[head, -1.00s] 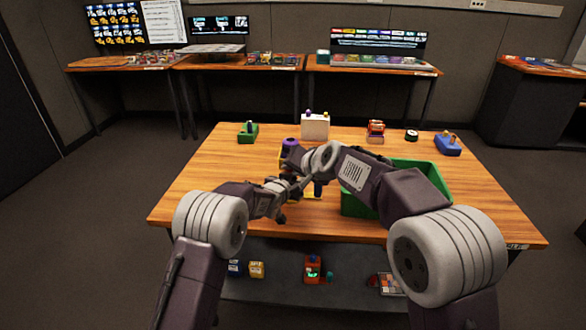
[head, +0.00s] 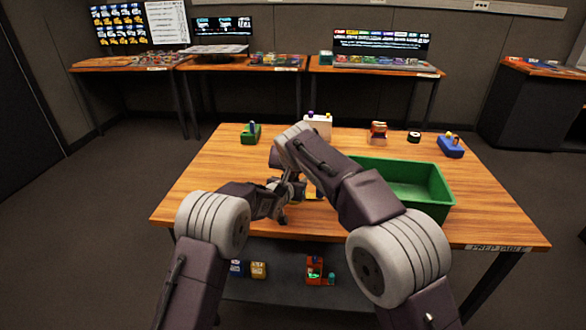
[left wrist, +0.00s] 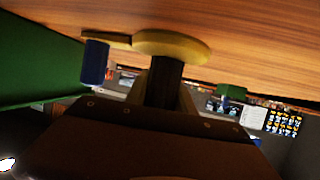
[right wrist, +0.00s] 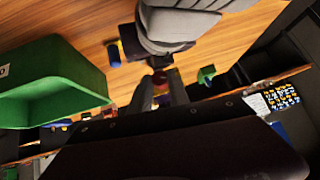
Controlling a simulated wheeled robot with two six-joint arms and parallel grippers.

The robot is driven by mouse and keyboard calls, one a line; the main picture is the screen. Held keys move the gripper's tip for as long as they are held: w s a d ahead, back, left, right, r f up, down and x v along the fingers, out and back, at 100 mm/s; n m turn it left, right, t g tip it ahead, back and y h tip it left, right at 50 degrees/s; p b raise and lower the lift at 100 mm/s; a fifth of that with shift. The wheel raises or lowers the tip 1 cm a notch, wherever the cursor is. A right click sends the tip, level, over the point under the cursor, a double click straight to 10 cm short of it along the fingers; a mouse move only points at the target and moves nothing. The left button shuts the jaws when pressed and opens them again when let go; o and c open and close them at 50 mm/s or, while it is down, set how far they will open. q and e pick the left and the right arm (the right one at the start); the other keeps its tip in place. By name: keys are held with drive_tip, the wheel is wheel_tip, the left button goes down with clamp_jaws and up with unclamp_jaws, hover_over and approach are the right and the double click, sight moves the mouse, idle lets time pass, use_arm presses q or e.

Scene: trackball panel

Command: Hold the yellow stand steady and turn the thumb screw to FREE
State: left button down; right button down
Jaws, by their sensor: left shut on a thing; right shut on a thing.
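The yellow stand (left wrist: 190,47) shows in the left wrist view as a round yellow base with a dark post and a side bar ending in a blue block (left wrist: 95,62). In the head view only a small yellow part (head: 313,196) shows beside my arms. My left gripper (left wrist: 166,88) is shut on the stand's dark post. It also shows in the head view (head: 284,196). My right gripper (right wrist: 161,88) is shut on a small reddish piece (right wrist: 160,75), seemingly the thumb screw. My right forearm hides this grip in the head view. No FREE mark is readable.
A green bin (head: 440,190) stands close to the right of my right arm. A green block (head: 251,133), a white box (head: 319,124), a red item (head: 378,131) and a blue block (head: 451,147) line the table's back. The table's left part (head: 205,180) is clear.

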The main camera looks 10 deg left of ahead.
idle(0.6)
drive_tip(key=c, duration=1.2)
unclamp_jaws()
drive_tip(key=a+v, duration=0.1)
drive_tip(key=v, duration=1)
drive_tip(key=shift+s+d+r, duration=0.3)
drive_tip(key=shift+s, duration=0.1)
